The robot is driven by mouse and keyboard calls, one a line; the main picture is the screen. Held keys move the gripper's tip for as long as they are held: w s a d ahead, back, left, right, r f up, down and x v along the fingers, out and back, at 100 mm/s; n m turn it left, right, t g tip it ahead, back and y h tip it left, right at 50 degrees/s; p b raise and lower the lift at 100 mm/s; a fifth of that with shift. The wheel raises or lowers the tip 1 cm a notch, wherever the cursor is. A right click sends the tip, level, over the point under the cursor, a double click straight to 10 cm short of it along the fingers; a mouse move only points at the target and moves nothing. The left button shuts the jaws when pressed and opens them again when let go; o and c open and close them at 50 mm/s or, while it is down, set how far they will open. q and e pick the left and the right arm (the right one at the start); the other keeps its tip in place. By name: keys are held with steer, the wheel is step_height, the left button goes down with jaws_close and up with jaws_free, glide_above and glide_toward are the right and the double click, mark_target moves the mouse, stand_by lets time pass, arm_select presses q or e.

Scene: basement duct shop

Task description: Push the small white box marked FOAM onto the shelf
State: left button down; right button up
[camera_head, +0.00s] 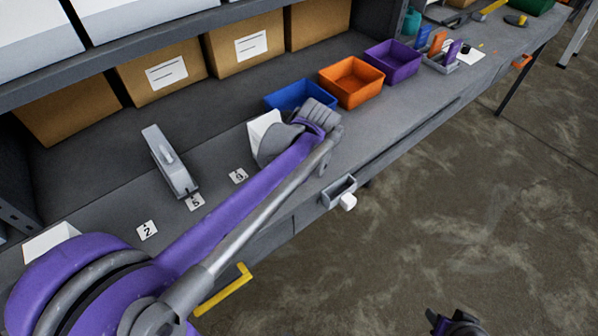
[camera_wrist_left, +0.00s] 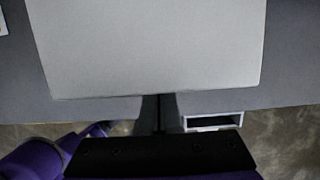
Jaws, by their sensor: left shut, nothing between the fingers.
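A small white box (camera_head: 261,129) stands on the grey bench, partly hidden behind my left wrist in the head view. No FOAM marking shows on it. In the left wrist view a large plain pale box face (camera_wrist_left: 150,45) fills the top middle. My left gripper (camera_wrist_left: 159,100) is shut and empty, its fingertips at the near edge of that face; I cannot tell whether they touch it. The wrist hides the fingers in the head view. The grey shelf (camera_head: 85,165) runs behind the bench strip. My right gripper (camera_head: 454,322) shows only in part at the bottom edge.
Blue (camera_head: 285,98), orange (camera_head: 351,82) and purple (camera_head: 393,61) bins stand right of the box. A grey tool (camera_head: 169,162) stands left, near numbered labels. Cardboard boxes (camera_head: 160,75) fill the shelf's back. A small grey holder (camera_head: 339,190) sits at the front edge. Open floor lies right.

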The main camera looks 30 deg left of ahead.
arm_select(q)
steer(key=w+a, duration=0.2)
steer(key=a, duration=0.3)
steer(key=w+a, duration=0.2)
steer(key=a, duration=0.3)
steer(key=w+a, duration=0.2)
steer(key=a, duration=0.3)
steer(key=shift+w+a, duration=0.1)
steer(key=shift+w, duration=0.05)
